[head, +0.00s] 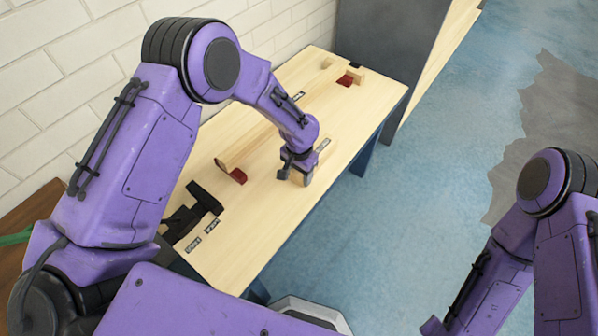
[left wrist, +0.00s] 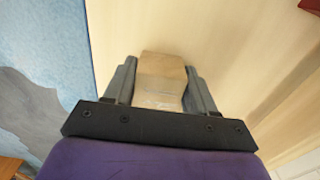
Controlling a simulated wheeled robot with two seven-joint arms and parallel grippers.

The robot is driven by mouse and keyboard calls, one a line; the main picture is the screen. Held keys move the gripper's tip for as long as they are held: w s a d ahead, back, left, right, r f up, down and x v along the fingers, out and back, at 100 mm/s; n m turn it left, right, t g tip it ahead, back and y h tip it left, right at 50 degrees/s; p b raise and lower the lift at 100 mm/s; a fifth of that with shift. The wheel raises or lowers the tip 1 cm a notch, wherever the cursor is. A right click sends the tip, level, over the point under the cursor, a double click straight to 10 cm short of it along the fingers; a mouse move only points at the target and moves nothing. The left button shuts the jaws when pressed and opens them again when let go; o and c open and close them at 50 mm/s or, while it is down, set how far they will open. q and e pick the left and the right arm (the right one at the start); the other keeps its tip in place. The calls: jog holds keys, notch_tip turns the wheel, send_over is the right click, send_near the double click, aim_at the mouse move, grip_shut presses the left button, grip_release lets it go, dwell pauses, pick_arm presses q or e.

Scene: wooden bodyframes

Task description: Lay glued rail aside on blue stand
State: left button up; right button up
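A long pale wooden rail (head: 277,114) lies along the light wooden tabletop (head: 262,228), with a red piece (head: 238,176) by its near end and another red piece (head: 345,80) by its far end. My left gripper (head: 298,177) points down at the table's right side, apart from that rail's near end. In the left wrist view its two grey fingers flank a wooden block-like piece (left wrist: 163,80), seen end-on, and appear to touch both sides. I cannot tell whether this piece is glued. My right gripper is out of view; only part of my right arm shows.
The table has blue legs (head: 366,155); no separate blue stand is identifiable. A black tool-like object (head: 192,212) lies at the table's near left. A dark grey panel (head: 385,50) stands behind. A white brick wall runs along the left.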

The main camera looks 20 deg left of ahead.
pick_arm(q)
jog(key=o, duration=0.4)
notch_tip(320, 180, up, 12)
jog(key=shift+r, duration=0.2)
